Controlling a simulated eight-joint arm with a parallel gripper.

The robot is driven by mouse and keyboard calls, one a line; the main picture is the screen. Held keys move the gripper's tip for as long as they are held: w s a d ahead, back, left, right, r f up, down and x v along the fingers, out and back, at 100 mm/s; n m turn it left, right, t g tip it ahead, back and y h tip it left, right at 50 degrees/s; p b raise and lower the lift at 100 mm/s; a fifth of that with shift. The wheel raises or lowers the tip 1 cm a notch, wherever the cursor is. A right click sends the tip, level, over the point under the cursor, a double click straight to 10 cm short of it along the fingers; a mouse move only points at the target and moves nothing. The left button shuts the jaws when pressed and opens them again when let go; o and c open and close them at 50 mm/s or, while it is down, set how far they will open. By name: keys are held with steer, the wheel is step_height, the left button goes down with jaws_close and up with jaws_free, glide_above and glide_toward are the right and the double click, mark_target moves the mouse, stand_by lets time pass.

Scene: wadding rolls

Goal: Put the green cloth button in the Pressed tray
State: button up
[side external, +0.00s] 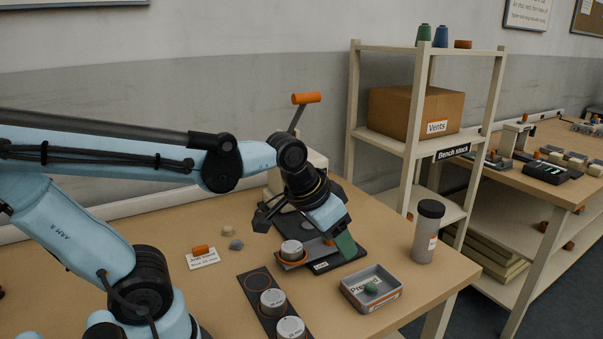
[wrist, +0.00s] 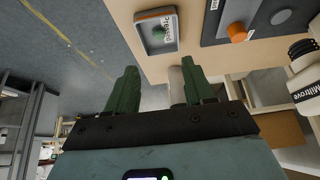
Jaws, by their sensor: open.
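The green cloth button (side external: 371,288) lies inside the grey Pressed tray (side external: 357,301) near the table's front right. My gripper (side external: 345,245) is above and behind the tray in the side view, tilted, beside the dark press base. Its green fingers stand apart with nothing between them in the wrist view (wrist: 158,66).
A lever press with an orange handle (side external: 306,98) stands behind my gripper. A dark strip (side external: 247,272) holds silver-topped dies. Two small lumps (side external: 236,244) and a card (side external: 203,261) lie left. A shelf (side external: 407,145) stands behind.

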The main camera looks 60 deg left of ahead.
steer(key=shift+s+f+t, duration=0.3)
steer(key=shift+s+t, duration=0.1)
steer(key=shift+s, duration=0.15)
steer(key=shift+s+f+t, duration=0.3)
steer(key=shift+s+t, duration=0.1)
steer(key=shift+s, duration=0.1)
stand_by(0.7)
